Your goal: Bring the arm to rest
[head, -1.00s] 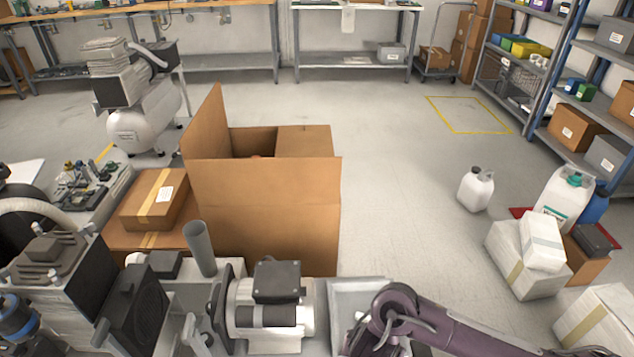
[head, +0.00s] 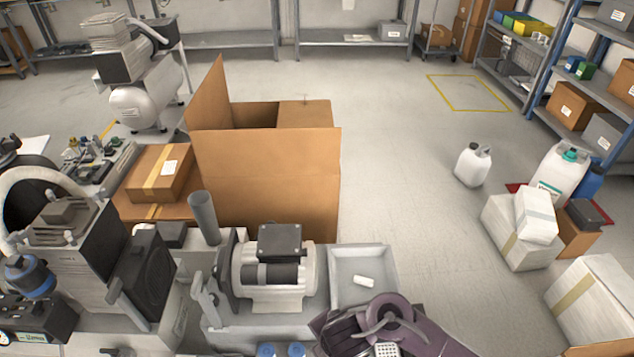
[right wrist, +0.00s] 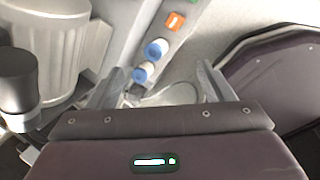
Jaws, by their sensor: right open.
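My right arm (head: 395,325), purple and dark, is at the bottom of the head view, in front of a grey tray. Its fingertips cannot be made out there. In the right wrist view my right gripper (right wrist: 157,88) is open, its two pale fingers wide apart with nothing held between them. Beyond the fingers are two white pieces with blue tops (right wrist: 145,73) and an orange piece (right wrist: 174,20). My left gripper is in neither current view.
The grey tray (head: 390,262) holds a small white piece (head: 363,282). A pale motor with a black box (head: 280,245) stands left of it. A big open carton (head: 270,185) is behind.

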